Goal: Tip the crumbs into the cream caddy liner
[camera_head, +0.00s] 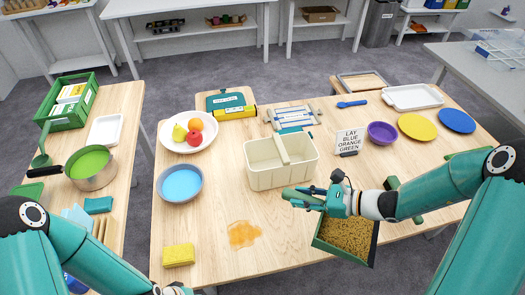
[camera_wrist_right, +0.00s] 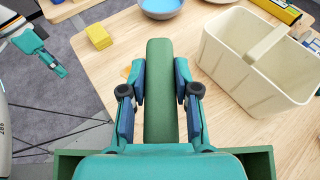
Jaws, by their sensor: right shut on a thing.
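The cream caddy (camera_head: 262,178) stands upright on the table, with two open compartments either side of a raised central handle. It also shows in the right wrist view (camera_wrist_right: 245,75). A green dustpan (camera_head: 373,244) full of brown crumbs (camera_head: 347,235) is to the right of and nearer than the caddy. My right gripper (camera_head: 305,198) is shut on the dustpan's green handle (camera_wrist_right: 160,90), a finger on each side. The crumbs are hidden in the wrist view. My left gripper (camera_wrist_right: 48,58) is away from the caddy, left in the wrist view; its jaw opening is unclear.
A blue bowl (camera_head: 180,183), a fruit plate (camera_head: 170,138) and a yellow sponge (camera_head: 178,255) are left of the caddy. An orange spill (camera_head: 242,234) lies in front of it. A small sign (camera_head: 350,141), purple bowl (camera_head: 382,133) and yellow plate (camera_head: 417,127) stand to the right.

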